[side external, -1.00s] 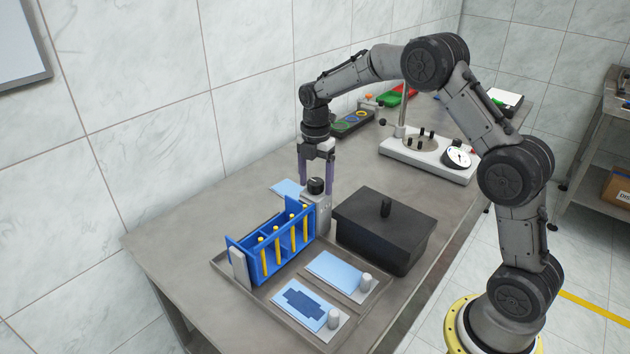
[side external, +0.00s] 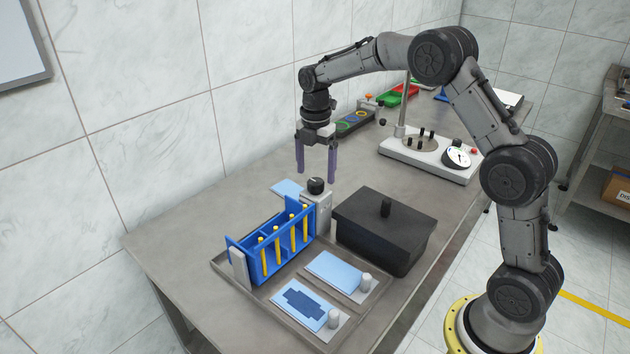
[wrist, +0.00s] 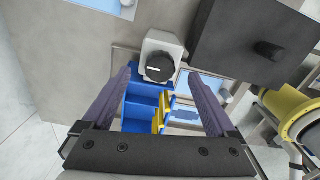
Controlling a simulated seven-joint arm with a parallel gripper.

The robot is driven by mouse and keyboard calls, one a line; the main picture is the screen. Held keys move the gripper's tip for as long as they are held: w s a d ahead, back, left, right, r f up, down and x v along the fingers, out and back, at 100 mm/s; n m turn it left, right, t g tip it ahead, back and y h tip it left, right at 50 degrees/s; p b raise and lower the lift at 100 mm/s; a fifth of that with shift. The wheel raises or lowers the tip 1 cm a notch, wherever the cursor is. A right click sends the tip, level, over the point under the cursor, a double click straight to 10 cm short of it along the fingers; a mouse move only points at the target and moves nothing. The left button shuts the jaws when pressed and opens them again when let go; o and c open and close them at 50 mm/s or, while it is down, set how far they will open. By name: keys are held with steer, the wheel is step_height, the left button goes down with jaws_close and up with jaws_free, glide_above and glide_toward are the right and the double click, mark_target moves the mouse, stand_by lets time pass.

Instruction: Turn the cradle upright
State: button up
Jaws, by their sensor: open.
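The cradle (side external: 272,245) is a blue open-fronted frame split into compartments, with several yellow rods along its front right side. It is held between a grey end post (side external: 239,268) and a grey block (side external: 319,212) topped by a black knob (side external: 316,186). Its open side with the rods faces the front right. In the wrist view the cradle (wrist: 142,100) lies below, between my fingers, beside the knob (wrist: 159,67). My gripper (side external: 316,176) is open and empty, above and slightly behind the knob, apart from it.
The cradle stands on a grey tray (side external: 262,302) with two light blue pads (side external: 336,270) and small grey posts. A black lidded box (side external: 385,235) stands close on the right. A gauge stand (side external: 425,160) is farther back. The bench at the left is clear.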

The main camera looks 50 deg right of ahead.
mark_target(315, 182)
steer(key=shift+r, duration=1.7)
steer(key=s+a+r+m+t, duration=0.1)
steer(key=s+a+r+t, duration=0.15)
steer(key=s+r, duration=0.5)
steer(key=s+a+r+m+t, duration=0.1)
steer(key=s+a+r, duration=0.3)
steer(key=s+r, duration=0.4)
steer(key=s+a+f+m+t, duration=0.1)
steer(key=s+f+m, duration=0.3)
steer(key=s+m, duration=0.4)
steer(key=s+a+f+m+t, duration=0.1)
steer(key=s+f+m, duration=0.3)
steer(key=s+m, duration=0.4)
steer(key=shift+s+m, duration=0.3)
steer(key=shift+m, duration=0.5)
